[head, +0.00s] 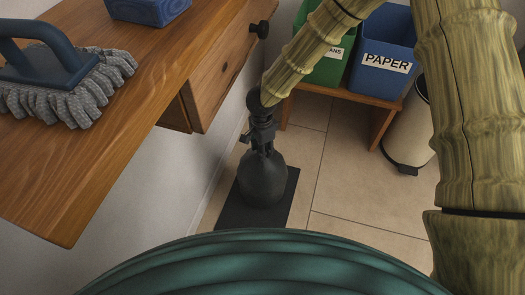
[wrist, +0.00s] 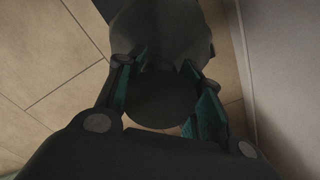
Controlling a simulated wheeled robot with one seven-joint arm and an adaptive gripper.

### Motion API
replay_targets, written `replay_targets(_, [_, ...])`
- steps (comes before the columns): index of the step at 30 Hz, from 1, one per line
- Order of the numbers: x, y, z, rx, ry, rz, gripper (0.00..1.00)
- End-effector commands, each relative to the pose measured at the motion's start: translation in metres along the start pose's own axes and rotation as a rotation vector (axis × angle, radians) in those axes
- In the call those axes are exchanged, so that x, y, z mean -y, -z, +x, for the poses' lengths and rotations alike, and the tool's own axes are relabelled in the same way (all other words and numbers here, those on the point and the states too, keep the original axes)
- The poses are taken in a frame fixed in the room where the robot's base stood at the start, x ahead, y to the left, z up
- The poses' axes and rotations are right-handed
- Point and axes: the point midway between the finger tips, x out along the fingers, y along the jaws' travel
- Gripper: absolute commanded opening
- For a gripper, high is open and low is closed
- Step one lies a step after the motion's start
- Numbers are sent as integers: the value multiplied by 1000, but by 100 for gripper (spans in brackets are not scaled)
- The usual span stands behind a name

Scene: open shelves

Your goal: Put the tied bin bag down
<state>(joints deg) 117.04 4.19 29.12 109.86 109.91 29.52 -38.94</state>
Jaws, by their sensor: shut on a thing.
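A dark grey tied bin bag (head: 264,180) is upright at floor level over a flat black mat (head: 234,212), beside the wall. I cannot tell whether its base touches the mat. My gripper (head: 262,146) comes down from above and is shut on the bag's narrow neck. In the wrist view, my gripper (wrist: 160,90) has its fingers on either side of the dark bag (wrist: 172,30), which hides most of what lies beneath it.
A wooden desk (head: 150,85) with a drawer stands at left, holding a duster (head: 60,75) and a blue box (head: 147,8). Behind are a green bin (head: 328,62) and a blue PAPER bin (head: 382,55) on a wooden bench, and a beige pedal bin (head: 410,130). Tiled floor (head: 350,195) is clear right of the mat.

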Motion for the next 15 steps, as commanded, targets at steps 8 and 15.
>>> replay_targets(8, [1,0,2,1,3,1,0])
replay_targets(15, [0,0,5,1,1,0,49])
